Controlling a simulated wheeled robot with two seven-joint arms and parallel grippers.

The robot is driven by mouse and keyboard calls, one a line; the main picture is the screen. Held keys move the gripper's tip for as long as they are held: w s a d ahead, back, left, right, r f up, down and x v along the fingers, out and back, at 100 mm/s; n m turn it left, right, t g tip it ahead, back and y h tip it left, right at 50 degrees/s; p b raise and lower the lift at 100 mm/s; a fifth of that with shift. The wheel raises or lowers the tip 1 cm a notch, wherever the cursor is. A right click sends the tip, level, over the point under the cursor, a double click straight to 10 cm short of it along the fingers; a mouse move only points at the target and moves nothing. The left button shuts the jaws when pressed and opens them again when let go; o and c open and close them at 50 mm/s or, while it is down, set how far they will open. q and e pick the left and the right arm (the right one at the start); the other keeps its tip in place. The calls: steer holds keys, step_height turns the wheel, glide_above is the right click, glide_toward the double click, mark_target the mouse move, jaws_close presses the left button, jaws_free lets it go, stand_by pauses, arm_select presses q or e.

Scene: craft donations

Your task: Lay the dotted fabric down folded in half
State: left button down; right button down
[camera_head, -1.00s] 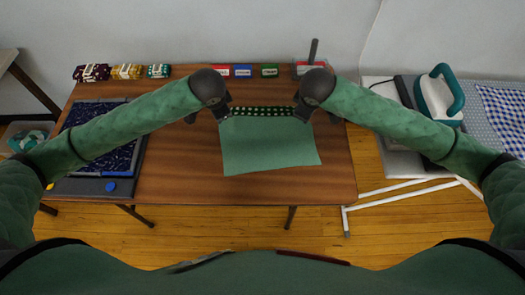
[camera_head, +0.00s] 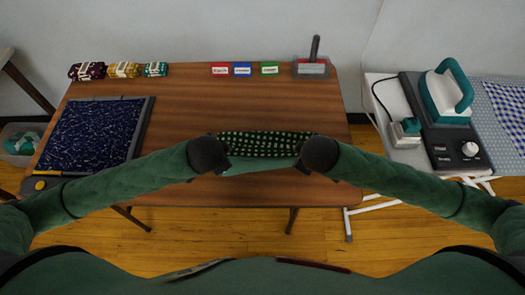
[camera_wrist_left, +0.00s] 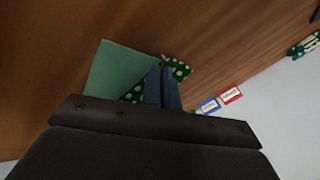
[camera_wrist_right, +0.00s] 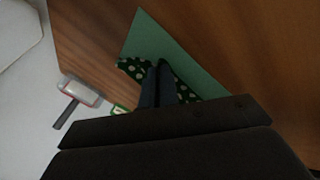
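The dotted fabric (camera_head: 262,145) is dark green with pale dots on one face and plain lighter green on the other. In the head view its dotted face shows between my grippers, with a plain green strip (camera_head: 258,164) nearer me. My left gripper (camera_wrist_left: 163,70) looks shut on one corner of the fabric, dots showing around its fingers. My right gripper (camera_wrist_right: 158,70) looks shut on the other corner. Plain green cloth also shows past the fingers in the left wrist view (camera_wrist_left: 115,75) and right wrist view (camera_wrist_right: 185,65). My grippers hide the fabric's corners in the head view.
The wooden table (camera_head: 190,100) is bare behind the fabric. A dark blue patterned board (camera_head: 92,133) lies left. Fabric bundles (camera_head: 125,70), small coloured cards (camera_head: 242,70) and a container with a handled tool (camera_head: 311,66) line the back. An iron (camera_head: 448,95) stands right, off the table.

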arm_select(q)
steer(key=shift+s+f, duration=0.2)
steer(key=shift+f, duration=0.3)
arm_select(e)
steer(key=shift+s+f, duration=0.2)
steer(key=shift+f, duration=0.35)
arm_select(q)
steer(key=c, duration=1.3)
jaws_free()
arm_select(e)
steer(key=c, duration=1.3)
jaws_free()
arm_select(q)
steer(key=shift+s, duration=0.1)
arm_select(e)
steer(key=shift+s+f, duration=0.1)
arm_select(q)
steer(key=shift+f, duration=0.1)
steer(key=r, duration=0.3)
steer(key=s+r, duration=0.1)
steer(key=r, duration=0.5)
steer(key=shift+s+r, duration=0.1)
steer(key=shift+s, duration=0.3)
arm_select(e)
steer(key=r, duration=0.3)
steer(key=s+r, duration=0.1)
steer(key=r, duration=0.2)
steer(key=s+r, duration=0.1)
steer(key=r, duration=0.2)
steer(key=shift+r, duration=0.1)
